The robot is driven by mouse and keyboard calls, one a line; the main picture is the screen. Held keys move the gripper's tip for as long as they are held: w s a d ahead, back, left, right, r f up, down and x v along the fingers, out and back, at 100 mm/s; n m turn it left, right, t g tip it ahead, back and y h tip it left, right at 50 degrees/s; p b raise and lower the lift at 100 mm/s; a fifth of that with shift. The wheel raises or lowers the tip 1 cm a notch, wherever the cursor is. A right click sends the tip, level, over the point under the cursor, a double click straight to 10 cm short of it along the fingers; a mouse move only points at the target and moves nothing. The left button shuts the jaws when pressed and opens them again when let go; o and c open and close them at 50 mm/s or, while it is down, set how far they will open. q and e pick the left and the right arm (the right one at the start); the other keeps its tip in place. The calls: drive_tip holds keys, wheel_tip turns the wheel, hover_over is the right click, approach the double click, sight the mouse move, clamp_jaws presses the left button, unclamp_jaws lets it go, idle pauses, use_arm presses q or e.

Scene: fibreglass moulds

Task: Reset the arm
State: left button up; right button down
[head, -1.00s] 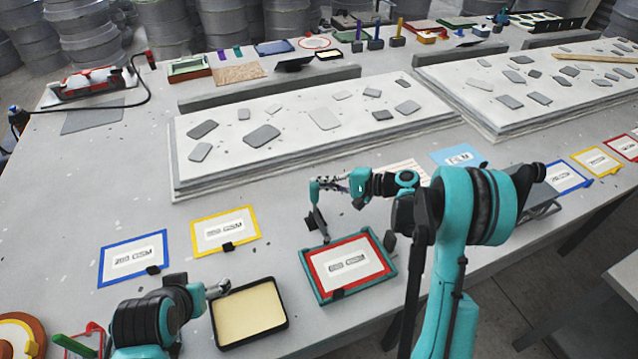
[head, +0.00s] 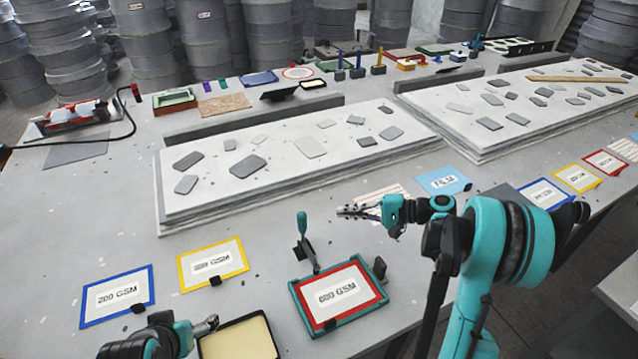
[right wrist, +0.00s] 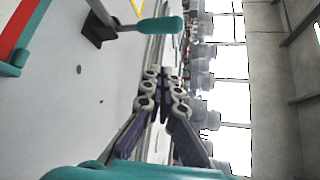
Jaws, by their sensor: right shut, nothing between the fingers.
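My right gripper (head: 345,211) is shut and empty above the table, to the right of an upright teal clamp handle (head: 302,223) and apart from it. In the right wrist view its fingertips (right wrist: 165,75) are together, and the teal handle (right wrist: 160,25) shows above them. The clamp's dark base (head: 304,250) sits at the back edge of a teal frame (head: 296,292), which holds a red-bordered card (head: 338,290) lettered GSM. My left arm comes in at the bottom left; a grey tip (head: 207,325) shows there, too little to tell its jaws.
A black-rimmed tray (head: 262,318) with a cream filling stands left of the teal frame. Blue-bordered (head: 118,293) and yellow-bordered (head: 213,263) cards lie further left. A white slab (head: 230,195) with grey pieces lies behind. A blue card (head: 443,181) lies to the right.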

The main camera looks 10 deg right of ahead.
drive_tip(key=s+a+r+n+g+h, duration=0.1)
drive_tip(key=s+a+r+n+h, duration=0.15)
drive_tip(key=s+a+h, duration=0.45)
drive_tip(key=s+d+f+n+t+h, duration=0.1)
drive_tip(key=s+n+h, duration=0.5)
drive_tip(key=s, duration=1)
drive_tip(key=shift+d+f+n, duration=0.25)
drive_tip(key=shift+d+n, duration=0.1)
drive_tip(key=shift+d, duration=0.1)
drive_tip(key=shift+a, duration=0.1)
